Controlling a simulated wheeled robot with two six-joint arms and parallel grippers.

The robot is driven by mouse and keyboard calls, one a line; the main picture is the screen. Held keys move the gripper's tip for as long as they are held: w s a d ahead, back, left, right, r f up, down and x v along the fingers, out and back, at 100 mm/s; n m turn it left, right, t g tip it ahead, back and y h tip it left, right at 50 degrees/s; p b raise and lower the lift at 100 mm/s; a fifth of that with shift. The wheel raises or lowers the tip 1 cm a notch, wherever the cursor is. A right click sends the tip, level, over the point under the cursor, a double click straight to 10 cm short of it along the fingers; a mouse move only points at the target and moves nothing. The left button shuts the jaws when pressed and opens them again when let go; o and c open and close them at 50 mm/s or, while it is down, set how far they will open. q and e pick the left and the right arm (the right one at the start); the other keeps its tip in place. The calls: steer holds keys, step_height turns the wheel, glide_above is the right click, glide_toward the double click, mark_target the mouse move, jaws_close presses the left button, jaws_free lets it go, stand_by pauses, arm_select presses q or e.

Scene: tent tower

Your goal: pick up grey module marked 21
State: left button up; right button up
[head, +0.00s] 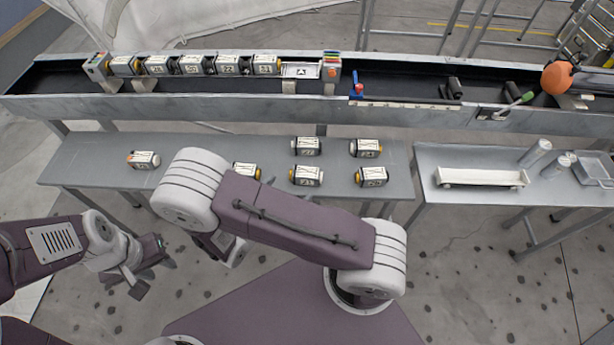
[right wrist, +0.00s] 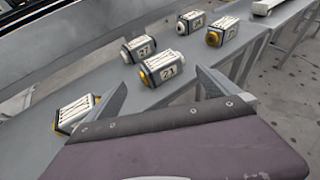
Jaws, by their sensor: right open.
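The module marked 21 is a light block with dark ends and a yellow-orange knob. It lies on the grey bench in the right wrist view (right wrist: 162,68), and I take it to be the front middle module in the head view (head: 306,176). My right gripper (right wrist: 158,92) is open and empty, its two fingers spread, with the module ahead of the gap and apart from them. In the head view my right gripper (head: 226,246) is partly hidden by my arm. My left gripper (head: 150,277) hangs at the left, away from the bench, its fingers apart and empty.
Similar modules lie nearby: one close behind 21 (right wrist: 138,48), one near my left finger (right wrist: 75,112), others further right (head: 372,176). A long trough (head: 220,108) behind holds a row of modules. A side table (head: 500,205) stands at the right.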

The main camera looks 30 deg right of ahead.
mark_target(305, 173)
steer(key=x, duration=0.3)
steer(key=shift+w+d+f, duration=0.15)
steer(key=shift+w, duration=0.15)
steer(key=x, duration=0.4)
steer(key=shift+d, duration=0.5)
steer(key=shift+w+d, duration=0.2)
steer(key=shift+w, duration=0.1)
steer(key=shift+s, duration=0.1)
steer(key=c, duration=1.7)
